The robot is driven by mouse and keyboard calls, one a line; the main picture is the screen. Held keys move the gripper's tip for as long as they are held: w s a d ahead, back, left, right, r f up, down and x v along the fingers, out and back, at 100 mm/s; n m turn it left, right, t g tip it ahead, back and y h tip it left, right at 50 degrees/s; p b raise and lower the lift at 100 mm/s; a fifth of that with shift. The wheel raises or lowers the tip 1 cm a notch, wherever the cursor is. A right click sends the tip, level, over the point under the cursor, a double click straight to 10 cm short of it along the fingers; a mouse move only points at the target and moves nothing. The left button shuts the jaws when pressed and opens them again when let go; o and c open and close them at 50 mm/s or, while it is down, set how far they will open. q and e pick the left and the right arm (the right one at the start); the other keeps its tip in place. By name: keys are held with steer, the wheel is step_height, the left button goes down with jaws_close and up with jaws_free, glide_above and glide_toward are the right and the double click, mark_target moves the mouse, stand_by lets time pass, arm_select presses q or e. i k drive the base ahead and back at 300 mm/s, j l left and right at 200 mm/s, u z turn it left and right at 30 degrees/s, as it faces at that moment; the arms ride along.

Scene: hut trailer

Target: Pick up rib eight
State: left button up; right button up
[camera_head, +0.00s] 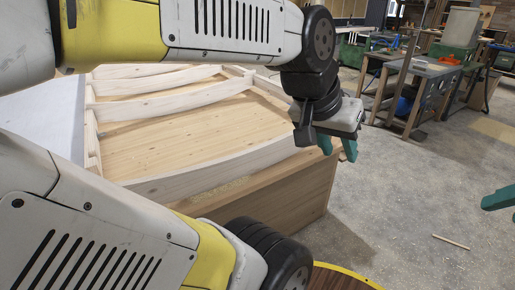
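Several pale, curved wooden ribs span a wooden trailer frame. The nearest rib (220,170) runs along the frame's near edge, and another rib (175,103) lies behind it. No number shows, so I cannot tell which one is rib eight. My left gripper (338,148) points down at the right end of the nearest rib, just beyond the frame's corner. A green fingertip at the right edge appears to be my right gripper (498,198), mostly out of view.
The frame's wooden side panel (285,198) stands below the nearest rib. A workbench (420,68) with tools stands at the back right. A thin stick (451,242) lies on the grey floor, which is otherwise clear at the right.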

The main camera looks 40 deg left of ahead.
mark_target(164, 188)
steer(key=i+j+u, duration=0.1)
steer(key=u, duration=0.35)
steer(key=i+u, duration=0.25)
steer(key=u, duration=0.2)
steer(key=i+u, duration=0.15)
steer(key=u, duration=0.3)
steer(key=i+u, duration=0.55)
steer(key=i+j, duration=0.05)
steer(key=i, duration=0.05)
